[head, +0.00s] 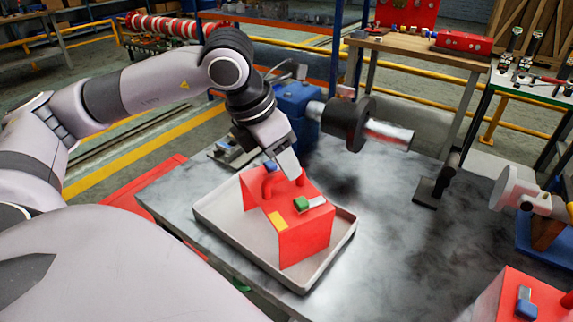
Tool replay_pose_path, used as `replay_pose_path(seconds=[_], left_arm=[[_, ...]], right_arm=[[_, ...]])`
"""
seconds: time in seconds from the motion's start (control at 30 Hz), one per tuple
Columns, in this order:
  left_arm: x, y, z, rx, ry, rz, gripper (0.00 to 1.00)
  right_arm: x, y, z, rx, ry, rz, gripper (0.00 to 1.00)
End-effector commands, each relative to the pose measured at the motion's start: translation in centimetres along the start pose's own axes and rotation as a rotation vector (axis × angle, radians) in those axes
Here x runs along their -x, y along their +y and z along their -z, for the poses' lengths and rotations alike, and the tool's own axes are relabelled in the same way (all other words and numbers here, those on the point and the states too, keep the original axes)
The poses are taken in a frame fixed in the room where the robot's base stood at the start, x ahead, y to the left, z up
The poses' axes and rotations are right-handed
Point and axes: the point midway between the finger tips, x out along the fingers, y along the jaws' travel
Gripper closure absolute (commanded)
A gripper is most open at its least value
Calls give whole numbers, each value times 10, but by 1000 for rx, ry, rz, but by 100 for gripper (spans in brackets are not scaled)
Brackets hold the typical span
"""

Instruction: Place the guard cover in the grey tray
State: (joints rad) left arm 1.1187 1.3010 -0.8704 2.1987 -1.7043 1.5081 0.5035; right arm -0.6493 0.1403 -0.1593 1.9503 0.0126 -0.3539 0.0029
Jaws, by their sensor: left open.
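A red guard cover (305,232), a bent sheet shape with a handle on top, a green-and-grey piece and a yellow label, stands upright inside the grey tray (330,262). The tray lies on the metal-topped table near its front left. My left gripper (287,172) comes down from above, at the cover's back top edge near the handle. It is open; the fingertips are partly hidden, and I cannot tell whether they touch the cover. My right gripper is out of view.
A blue machine (294,103) with a dark coupling (348,122) and a shiny shaft stands behind the tray. A black bracket (436,187) stands on the right of the table. Another red piece (506,300) is at the lower right. The table's middle is clear.

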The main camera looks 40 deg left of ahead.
Motion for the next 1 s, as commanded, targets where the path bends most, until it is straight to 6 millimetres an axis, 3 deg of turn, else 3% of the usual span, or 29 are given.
replay_pose_path(seconds=[0.2, 0.4, 0.6, 1.0], left_arm=[[51, 0, -1, 1, -4, -2, 56], [83, 0, -1, 1, -2, -1, 56], [94, 0, 0, 0, 1, 0, 56], [94, 0, 0, 0, 1, 0, 56]], right_arm=[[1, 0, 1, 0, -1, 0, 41], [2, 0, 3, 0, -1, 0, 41], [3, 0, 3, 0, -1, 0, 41], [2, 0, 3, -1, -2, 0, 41]])
